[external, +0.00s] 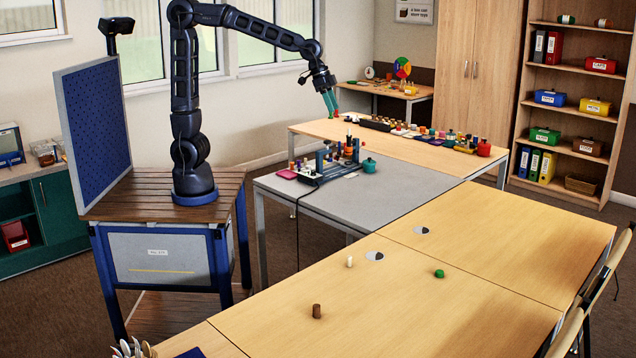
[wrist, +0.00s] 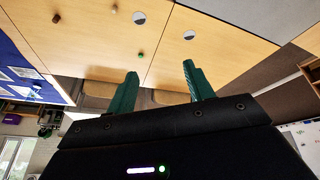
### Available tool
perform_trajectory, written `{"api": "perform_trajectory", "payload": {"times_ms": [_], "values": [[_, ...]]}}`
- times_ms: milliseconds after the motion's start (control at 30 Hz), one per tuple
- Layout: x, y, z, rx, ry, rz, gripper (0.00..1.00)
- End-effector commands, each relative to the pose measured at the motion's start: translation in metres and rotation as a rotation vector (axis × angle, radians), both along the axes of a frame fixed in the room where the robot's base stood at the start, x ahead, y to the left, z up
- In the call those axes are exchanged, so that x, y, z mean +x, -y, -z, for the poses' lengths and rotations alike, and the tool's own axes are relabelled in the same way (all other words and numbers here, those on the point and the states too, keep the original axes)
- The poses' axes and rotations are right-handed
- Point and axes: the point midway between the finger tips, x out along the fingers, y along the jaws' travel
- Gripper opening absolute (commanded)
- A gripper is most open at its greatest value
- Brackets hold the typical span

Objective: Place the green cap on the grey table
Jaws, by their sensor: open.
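The green cap (external: 439,273) is a small round piece on the front wooden table in the external view. It also shows as a small dark spot (wrist: 140,55) between the disc marks and the fingers in the wrist view. The grey table (external: 405,172) stands between the front and back wooden tables, in front of my base. My gripper (external: 331,116) is up in the air near the left end of the back wooden table, far from the cap. Its green fingers (wrist: 160,70) are apart in the wrist view, with nothing between them.
A dark rack with bottles (external: 338,157) and a teal pot (external: 369,166) stand on the grey table; its right part is clear. A brown cork (external: 317,311) and a pale peg (external: 349,262) stand on the front wooden table (external: 440,320). Small items line the back table.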

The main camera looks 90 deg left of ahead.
Motion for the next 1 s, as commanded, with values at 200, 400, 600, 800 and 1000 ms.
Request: {"api": "perform_trajectory", "payload": {"times_ms": [200, 400, 600, 800, 1000], "values": [[0.066, 0.033, 0.026, -0.001, -0.003, 0.047, 0.52], [0.122, 0.064, 0.057, 0.001, -0.002, 0.088, 0.52], [0.173, 0.098, 0.096, 0.007, 0.0, 0.131, 0.52], [0.219, 0.134, 0.142, 0.014, 0.003, 0.174, 0.52], [0.259, 0.172, 0.195, 0.024, 0.007, 0.219, 0.52]]}}
